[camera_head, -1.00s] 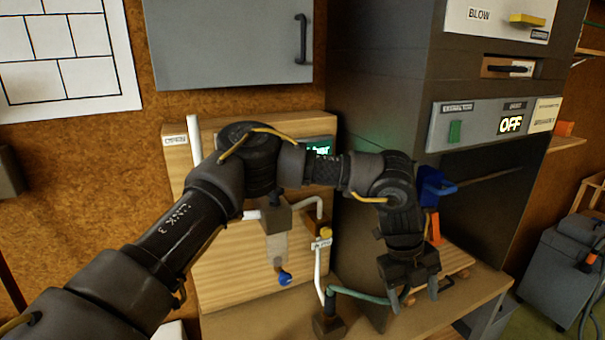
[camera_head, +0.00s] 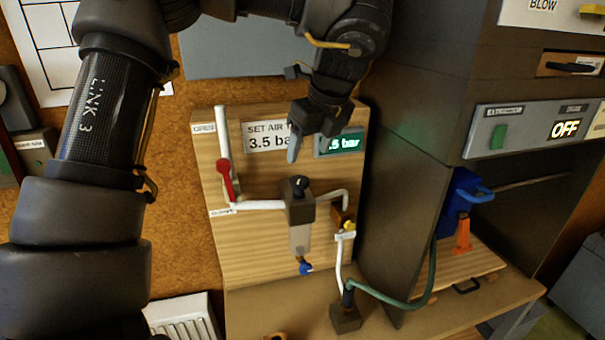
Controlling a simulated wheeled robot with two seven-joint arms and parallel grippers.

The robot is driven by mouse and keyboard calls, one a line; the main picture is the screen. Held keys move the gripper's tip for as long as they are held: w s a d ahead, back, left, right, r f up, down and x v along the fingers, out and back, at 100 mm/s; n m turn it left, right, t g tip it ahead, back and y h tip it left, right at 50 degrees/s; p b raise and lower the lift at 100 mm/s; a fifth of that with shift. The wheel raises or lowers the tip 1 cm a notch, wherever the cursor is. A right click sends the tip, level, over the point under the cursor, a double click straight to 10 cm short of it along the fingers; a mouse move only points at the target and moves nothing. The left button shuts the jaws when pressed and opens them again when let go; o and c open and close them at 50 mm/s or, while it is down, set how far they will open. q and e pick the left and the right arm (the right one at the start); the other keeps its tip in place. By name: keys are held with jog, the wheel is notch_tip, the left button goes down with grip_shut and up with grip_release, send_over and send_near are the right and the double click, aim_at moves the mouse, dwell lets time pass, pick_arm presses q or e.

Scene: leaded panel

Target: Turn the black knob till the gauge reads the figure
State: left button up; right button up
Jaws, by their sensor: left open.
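The black knob (camera_head: 299,185) sits on top of the regulator body (camera_head: 300,208) on the wooden board. The gauge display (camera_head: 340,144) is green-lit; its first character is hidden by my gripper, and ".5 bar" shows. The sign (camera_head: 264,138) reads "SET AIR" and "3.5 ba", its right edge covered. My left gripper (camera_head: 304,150) is open and empty, pointing down above the knob and apart from it, in front of the sign and display. My right gripper is not in view.
A red-handled lever (camera_head: 226,182) stands left of the regulator, by a white pipe. A green hose (camera_head: 400,302) runs right to the dark cabinet (camera_head: 415,140), whose panel reads OFF.

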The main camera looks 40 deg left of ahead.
aim_at(299, 180)
pick_arm(q)
jog(key=p+x, duration=0.2)
jog(key=x, duration=0.6)
jog(key=shift+w+a+f, duration=0.15)
jog(key=shift+f, duration=0.05)
jog(key=shift+a+f, duration=0.1)
jog(key=shift+f, duration=0.3)
jog(key=c, duration=1)
